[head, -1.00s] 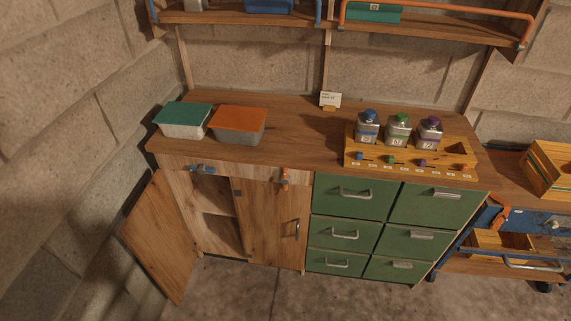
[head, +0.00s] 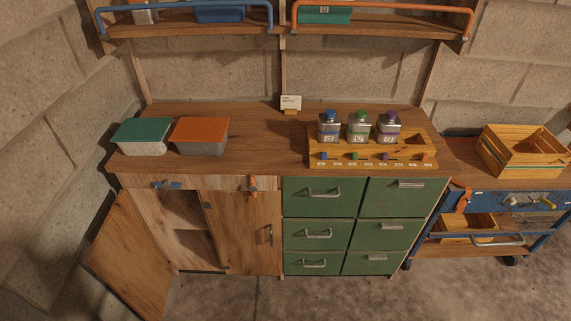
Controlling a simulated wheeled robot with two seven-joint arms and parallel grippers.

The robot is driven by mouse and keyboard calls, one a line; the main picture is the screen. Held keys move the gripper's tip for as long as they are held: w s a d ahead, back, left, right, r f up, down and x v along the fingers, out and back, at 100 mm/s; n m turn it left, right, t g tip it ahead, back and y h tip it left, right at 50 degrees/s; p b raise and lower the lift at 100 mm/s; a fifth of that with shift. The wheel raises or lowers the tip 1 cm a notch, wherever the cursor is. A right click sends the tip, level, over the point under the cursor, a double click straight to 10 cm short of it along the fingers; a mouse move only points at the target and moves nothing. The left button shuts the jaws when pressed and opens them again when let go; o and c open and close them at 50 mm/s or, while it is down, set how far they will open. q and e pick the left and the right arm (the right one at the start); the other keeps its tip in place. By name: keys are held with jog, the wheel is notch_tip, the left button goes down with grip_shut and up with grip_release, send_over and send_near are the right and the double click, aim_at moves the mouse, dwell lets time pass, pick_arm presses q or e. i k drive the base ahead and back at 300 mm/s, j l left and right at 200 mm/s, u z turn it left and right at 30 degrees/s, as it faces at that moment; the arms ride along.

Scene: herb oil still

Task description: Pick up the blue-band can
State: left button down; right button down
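The blue-band can (head: 328,126) has a blue cap and stands upright in the wooden rack (head: 317,160) on the worktop. It is the leftmost of three cans in the rack's back row. A green-capped can (head: 358,127) and a purple-capped can (head: 388,128) stand to its right. Small coloured pegs or knobs line the rack's front. Neither of my grippers is in view.
Two lidded bins, green (head: 141,135) and orange (head: 200,136), stand on the worktop's left. A cabinet door (head: 130,258) hangs open below. Green drawers (head: 323,189) are shut. A cart with a wooden crate (head: 521,155) stands right. Floor in front is clear.

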aim_at(328, 130)
jog(key=i+l, duration=0.1)
jog(key=l, duration=0.3)
jog(key=i+l+u, duration=0.1)
jog(key=l, duration=0.3)
jog(key=i+l+u, duration=0.1)
jog(key=l, duration=0.3)
